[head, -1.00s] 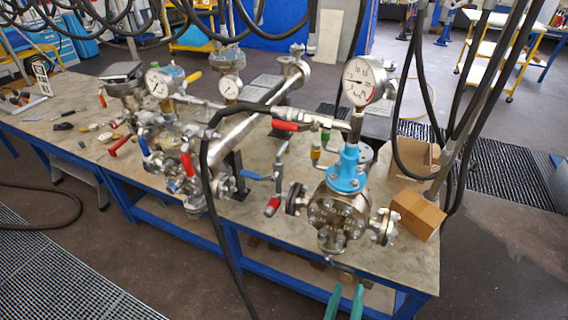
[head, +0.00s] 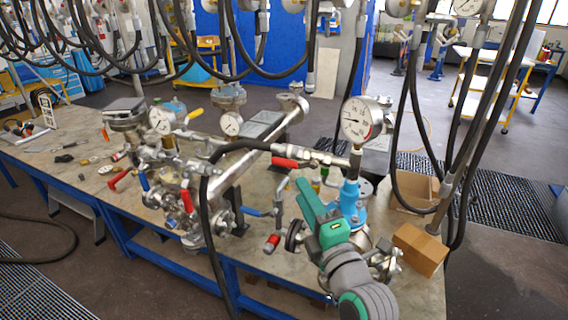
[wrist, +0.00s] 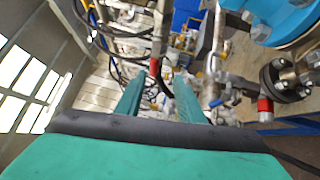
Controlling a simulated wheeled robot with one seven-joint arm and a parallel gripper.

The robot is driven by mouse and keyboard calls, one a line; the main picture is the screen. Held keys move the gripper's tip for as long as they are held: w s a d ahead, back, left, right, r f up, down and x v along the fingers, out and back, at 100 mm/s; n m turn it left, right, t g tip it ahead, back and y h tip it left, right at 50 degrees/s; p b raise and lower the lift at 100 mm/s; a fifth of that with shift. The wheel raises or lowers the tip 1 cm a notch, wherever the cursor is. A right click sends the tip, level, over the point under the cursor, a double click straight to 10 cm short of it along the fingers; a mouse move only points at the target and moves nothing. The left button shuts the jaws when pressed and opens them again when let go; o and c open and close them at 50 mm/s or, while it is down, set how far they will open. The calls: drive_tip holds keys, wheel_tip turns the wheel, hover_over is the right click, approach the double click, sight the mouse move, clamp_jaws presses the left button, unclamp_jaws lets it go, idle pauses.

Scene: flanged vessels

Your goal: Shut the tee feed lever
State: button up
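A red lever (head: 285,163) sits on the horizontal pipe that runs left from the gauge stem above the blue-necked vessel (head: 352,200). It lies roughly along the pipe. No label shows which lever is the tee feed one. My green gripper (head: 305,188) is in front of the blue-necked vessel, with its fingers pointing up and left, below the red lever. In the wrist view the two fingers of my gripper (wrist: 155,82) are apart with nothing clasped. A small red handle (wrist: 153,67) shows beyond and between the fingertips. My gripper hides part of the vessel.
A blue lever (head: 257,212) and a red-capped fitting (head: 271,242) stand left of my gripper. A pressure gauge (head: 362,119) rises above the vessel. A black hose (head: 207,210) loops over the bench. Cardboard boxes (head: 420,248) sit at right. Hoses hang overhead.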

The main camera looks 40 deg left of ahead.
sight(283, 163)
drive_tip(key=shift+n+g, duration=0.3)
drive_tip(key=shift+n, duration=0.3)
drive_tip(key=x, duration=0.3)
drive_tip(key=r+x, duration=0.1)
drive_tip(key=x, duration=0.7)
drive_tip(key=shift+s+a+r, duration=0.25)
drive_tip(key=shift+s, duration=0.05)
clamp_jaws()
